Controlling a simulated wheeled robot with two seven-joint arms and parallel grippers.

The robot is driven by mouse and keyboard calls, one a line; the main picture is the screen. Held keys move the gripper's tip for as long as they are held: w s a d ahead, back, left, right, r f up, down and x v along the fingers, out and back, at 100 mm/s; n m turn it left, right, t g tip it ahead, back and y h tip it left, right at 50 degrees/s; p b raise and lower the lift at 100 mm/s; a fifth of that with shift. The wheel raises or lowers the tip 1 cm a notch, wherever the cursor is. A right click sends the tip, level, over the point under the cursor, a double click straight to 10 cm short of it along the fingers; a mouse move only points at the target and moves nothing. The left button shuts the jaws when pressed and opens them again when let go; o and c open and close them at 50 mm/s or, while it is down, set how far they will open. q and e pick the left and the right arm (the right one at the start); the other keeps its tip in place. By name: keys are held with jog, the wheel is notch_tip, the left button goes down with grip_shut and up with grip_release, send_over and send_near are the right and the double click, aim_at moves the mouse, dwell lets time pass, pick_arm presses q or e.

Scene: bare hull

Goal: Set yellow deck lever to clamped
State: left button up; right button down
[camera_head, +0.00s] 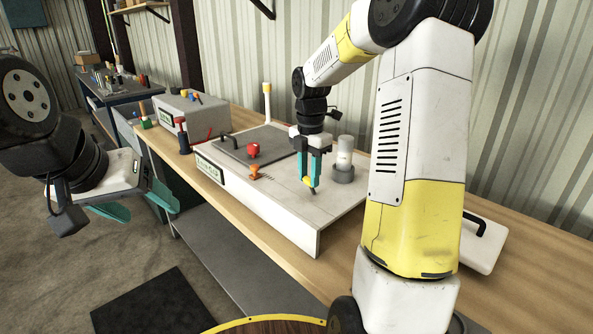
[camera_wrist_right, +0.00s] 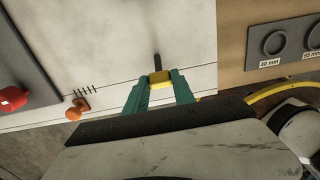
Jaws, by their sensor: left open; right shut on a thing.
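The yellow deck lever (camera_head: 308,181) stands on the pale top of the white box (camera_head: 285,222), near its front right part. My right gripper (camera_head: 309,183) comes down from above with its teal fingers shut on the lever's yellow grip. In the right wrist view the yellow grip (camera_wrist_right: 159,77) sits between the teal fingertips (camera_wrist_right: 159,84), and a dark strip (camera_wrist_right: 157,62) runs up from it. The lever's base is mostly hidden by the fingers. My left gripper (camera_head: 150,207) is open and empty, left of the bench and away from the box.
A red knob (camera_head: 253,150) and an orange handle (camera_head: 259,173) with tick marks beside it are on the box, left of the lever. A grey cylinder holder (camera_head: 343,172) stands right of it. A tall yellow-topped post (camera_head: 267,100) rises behind. Bare wooden bench (camera_head: 535,236) shows at right.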

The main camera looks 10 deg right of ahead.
jog(key=shift+w+d, duration=0.1)
jog(key=shift+w+d+r+g+y, duration=0.1)
jog(key=shift+w+d+g+y, duration=0.25)
jog(key=shift+y, duration=0.2)
jog(key=shift+w+d+r+g+y, duration=0.1)
jog(key=shift+d+g+y, duration=0.15)
jog(key=shift+d+y, duration=0.25)
jog(key=shift+w+d+f+g+y, duration=0.1)
jog(key=shift+w+d+g+y, duration=0.4)
jog(key=shift+y, duration=0.5)
jog(key=shift+w+d+g+y, duration=0.25)
jog(key=shift+d+g+y, duration=0.4)
jog(key=shift+y, duration=0.3)
